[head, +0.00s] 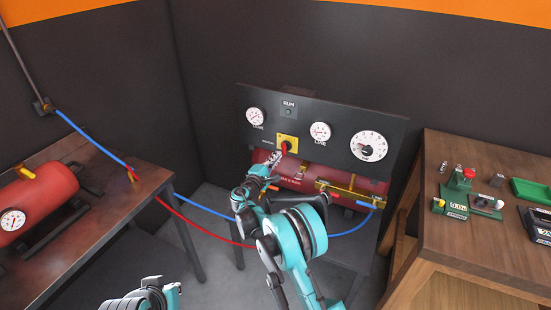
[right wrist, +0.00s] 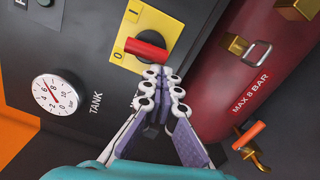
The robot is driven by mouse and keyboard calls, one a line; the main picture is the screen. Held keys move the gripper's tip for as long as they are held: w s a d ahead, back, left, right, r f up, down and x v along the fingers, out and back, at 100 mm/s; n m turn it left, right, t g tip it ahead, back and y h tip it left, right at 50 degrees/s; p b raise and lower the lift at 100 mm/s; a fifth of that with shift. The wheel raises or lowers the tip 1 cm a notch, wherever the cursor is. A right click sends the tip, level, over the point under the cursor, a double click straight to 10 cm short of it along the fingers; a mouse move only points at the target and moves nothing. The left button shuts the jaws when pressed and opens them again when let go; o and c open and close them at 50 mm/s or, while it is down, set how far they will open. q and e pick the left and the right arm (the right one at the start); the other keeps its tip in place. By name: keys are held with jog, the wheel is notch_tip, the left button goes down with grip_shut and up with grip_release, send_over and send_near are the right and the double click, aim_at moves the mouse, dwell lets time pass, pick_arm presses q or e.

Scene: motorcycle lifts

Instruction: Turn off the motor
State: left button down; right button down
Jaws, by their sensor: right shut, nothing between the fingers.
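A yellow switch plate (head: 281,139) with a red rotary handle (head: 286,147) sits on the dark upright gauge panel (head: 325,128). In the right wrist view the plate (right wrist: 150,18) carries the marks I and 0, and the red handle (right wrist: 146,47) lies roughly crosswise, with one end toward the 0. My right gripper (head: 275,158) is shut and empty, its fingertips (right wrist: 162,76) close beside the handle; I cannot tell whether they touch it. The RUN lamp (head: 288,112) above the switch looks dark. Of my left arm only a link shows at the bottom edge; its gripper is out of view.
A red tank (right wrist: 225,65) with brass fittings lies below the panel. Gauges (head: 368,146) flank the switch. Blue (head: 205,209) and red (head: 195,228) hoses hang between the benches. A wooden bench (head: 480,240) with small items stands right, a second red tank (head: 38,200) left.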

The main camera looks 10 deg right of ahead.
pick_arm(q)
jog(key=shift+f, duration=0.25)
pick_arm(e)
jog(key=shift+s+d+f+n, duration=0.15)
jog(key=shift+d+f+n, duration=0.05)
jog(key=shift+n, duration=0.2)
pick_arm(q)
jog(key=shift+f+b, duration=0.15)
jog(key=shift+b, duration=0.2)
pick_arm(e)
jog(key=shift+s+d, duration=0.1)
jog(key=shift+d, duration=0.05)
jog(key=shift+f, duration=0.1)
